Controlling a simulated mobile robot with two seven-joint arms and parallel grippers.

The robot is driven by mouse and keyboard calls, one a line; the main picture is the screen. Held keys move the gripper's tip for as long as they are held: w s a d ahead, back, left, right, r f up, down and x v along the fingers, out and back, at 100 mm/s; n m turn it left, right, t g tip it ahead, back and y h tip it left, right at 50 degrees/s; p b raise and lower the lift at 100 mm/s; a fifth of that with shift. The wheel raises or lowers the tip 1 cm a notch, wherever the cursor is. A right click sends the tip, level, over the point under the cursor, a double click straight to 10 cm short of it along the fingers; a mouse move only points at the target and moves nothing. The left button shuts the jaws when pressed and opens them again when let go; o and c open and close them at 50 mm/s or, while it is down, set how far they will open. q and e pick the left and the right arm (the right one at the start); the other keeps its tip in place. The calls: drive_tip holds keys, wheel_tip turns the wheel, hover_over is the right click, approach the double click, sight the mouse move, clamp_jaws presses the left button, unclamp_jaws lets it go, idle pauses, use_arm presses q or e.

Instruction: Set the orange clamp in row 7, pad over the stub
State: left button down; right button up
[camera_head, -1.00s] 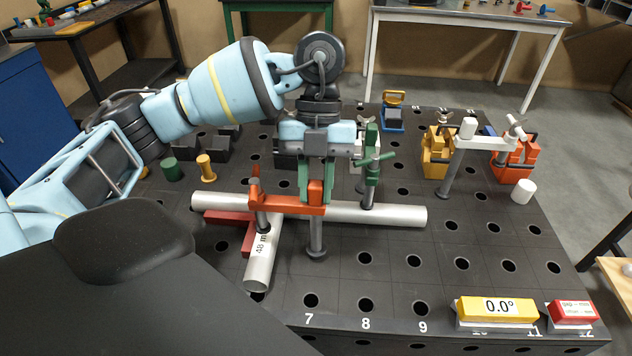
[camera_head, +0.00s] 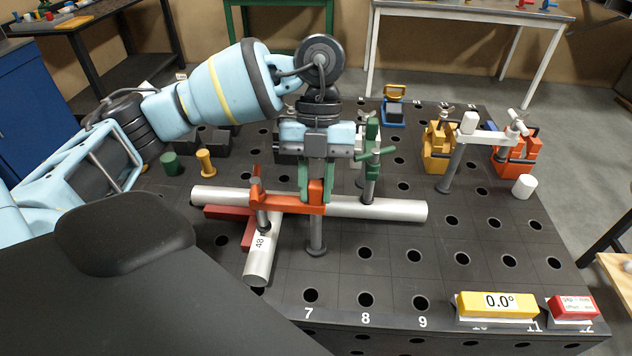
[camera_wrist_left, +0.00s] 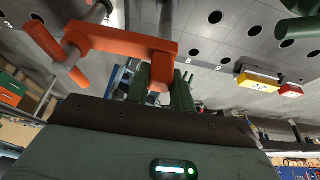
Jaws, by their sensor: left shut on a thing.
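The orange clamp (camera_head: 285,206) is in my left gripper (camera_head: 317,190), whose green fingers are shut on its block. The clamp also shows in the left wrist view (camera_wrist_left: 120,42), between the fingers (camera_wrist_left: 165,88). Its grey post stands upright in line with the row 7 label; whether it is fully down in a hole is hard to tell. The clamp's arm reaches left, and its spindle and pad are over the stub (camera_head: 258,258), a short silver tube marked 48. I cannot tell whether the pad touches the stub. My right gripper is out of view.
A long silver tube (camera_head: 390,210) runs behind the clamp, held by a green clamp (camera_head: 371,165) on the right. A red block (camera_head: 228,213) lies beside the stub. A yellow 0.0° box (camera_head: 497,304) and red box (camera_head: 572,306) stand at front right. Front holes are clear.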

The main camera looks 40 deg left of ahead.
use_arm(q)
drive_tip(key=c, duration=1.1)
unclamp_jaws()
drive_tip(key=shift+s+f, duration=0.1)
drive_tip(key=shift+f, duration=0.05)
drive_tip(key=v, duration=0.8)
drive_tip(key=shift+f, duration=0.1)
